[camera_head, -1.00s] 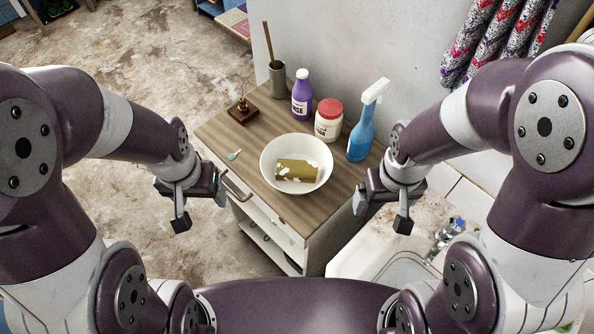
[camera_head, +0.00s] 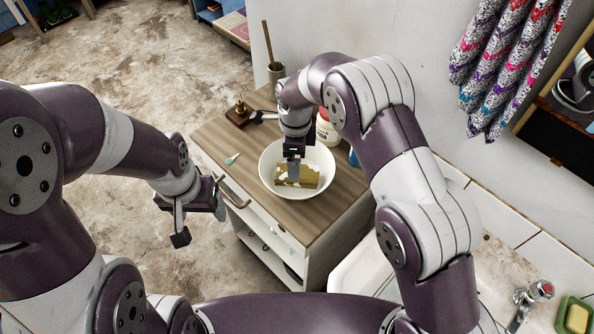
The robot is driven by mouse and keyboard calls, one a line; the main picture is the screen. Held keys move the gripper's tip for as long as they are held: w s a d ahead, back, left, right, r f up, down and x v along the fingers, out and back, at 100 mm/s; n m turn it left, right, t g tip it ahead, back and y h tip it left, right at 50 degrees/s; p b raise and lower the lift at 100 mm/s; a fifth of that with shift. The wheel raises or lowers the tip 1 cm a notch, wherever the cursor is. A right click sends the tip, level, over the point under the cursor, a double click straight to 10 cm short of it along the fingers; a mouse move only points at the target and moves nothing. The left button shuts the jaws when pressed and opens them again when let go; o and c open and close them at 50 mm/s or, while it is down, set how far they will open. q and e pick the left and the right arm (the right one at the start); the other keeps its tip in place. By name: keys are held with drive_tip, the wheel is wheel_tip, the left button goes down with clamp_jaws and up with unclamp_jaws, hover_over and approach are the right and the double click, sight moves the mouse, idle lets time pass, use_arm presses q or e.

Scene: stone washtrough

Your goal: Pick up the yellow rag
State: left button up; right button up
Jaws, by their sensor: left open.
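The yellow rag (camera_head: 308,179) is a folded olive-yellow cloth with white patches, lying in the white bowl (camera_head: 325,164) on the wooden cabinet top. My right gripper (camera_head: 294,172) points down into the bowl, with its fingers in front of the rag and hiding part of it. I cannot tell whether the fingers touch the rag or how far apart they are. My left gripper (camera_head: 200,225) is open and empty, to the left of the cabinet and apart from the bowl.
The cabinet top (camera_head: 270,216) also holds a tin (camera_head: 276,78) with a wooden handle in it, a small dark block (camera_head: 240,116) and a white jar (camera_head: 326,130). My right arm hides other bottles. A soap dish (camera_head: 573,318) and tap (camera_head: 528,295) are at lower right.

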sight(309, 174)
drive_tip(key=f, duration=0.2)
drive_tip(key=f+p, duration=0.1)
drive_tip(key=f, duration=0.3)
drive_tip(key=shift+d+p, duration=0.25)
drive_tip(key=shift+p, duration=0.15)
drive_tip(key=shift+f, duration=0.2)
drive_tip(key=c, duration=1.2)
drive_tip(key=shift+r, duration=0.1)
